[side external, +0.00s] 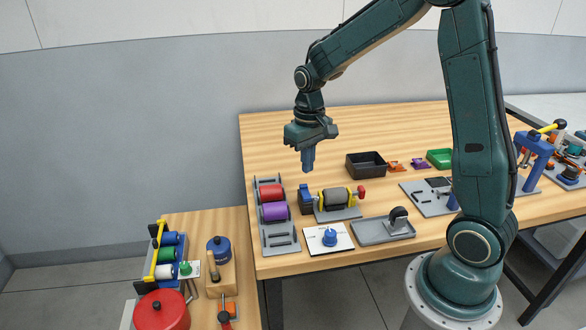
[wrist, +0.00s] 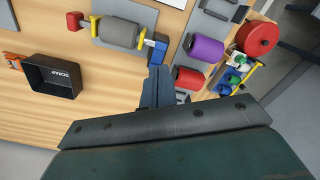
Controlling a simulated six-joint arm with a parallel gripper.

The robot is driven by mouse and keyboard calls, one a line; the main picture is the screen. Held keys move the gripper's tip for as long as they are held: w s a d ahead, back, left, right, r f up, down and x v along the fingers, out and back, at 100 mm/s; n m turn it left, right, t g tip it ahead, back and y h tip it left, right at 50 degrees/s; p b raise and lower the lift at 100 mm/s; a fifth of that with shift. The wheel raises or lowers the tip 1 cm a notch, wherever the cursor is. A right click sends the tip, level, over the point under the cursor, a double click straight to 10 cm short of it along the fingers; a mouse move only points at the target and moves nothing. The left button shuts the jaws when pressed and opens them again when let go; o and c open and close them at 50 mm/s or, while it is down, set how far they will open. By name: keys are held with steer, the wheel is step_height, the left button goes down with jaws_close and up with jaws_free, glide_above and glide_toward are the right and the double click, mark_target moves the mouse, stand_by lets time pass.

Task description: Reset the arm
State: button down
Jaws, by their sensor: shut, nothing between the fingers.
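My gripper (side external: 308,160) hangs pointing down in the side view, above the wooden table (side external: 370,122). Its fingers are together with nothing between them. It is over the area behind the grey roller in its stand and right of the rack with the red roller, apart from both. In the wrist view the shut fingers (wrist: 157,85) show at the middle, with the gripper body filling the bottom of the picture.
A rack (side external: 285,243) holds red and purple rollers. Near it are a grey roller (side external: 336,196), a white plate with a blue knob (side external: 330,238), a grey tray (side external: 372,232) and a black bin (side external: 366,164). A red pot (side external: 162,311) stands on the lower side table.

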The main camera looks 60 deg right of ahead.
steer(key=s+a+r+n+t, duration=0.1)
steer(key=s+a+r+t, duration=0.1)
steer(key=s, duration=0.4)
steer(key=s+a+r+n+t, duration=0.1)
steer(key=s+a+r, duration=0.3)
steer(key=s+r, duration=0.3)
steer(key=s+a+r+n+t, duration=0.1)
steer(key=s+a+r+t, duration=0.1)
steer(key=s, duration=0.5)
steer(key=shift+a+r+t, duration=0.3)
steer(key=shift+a+r, duration=0.5)
steer(key=shift+r, duration=0.45)
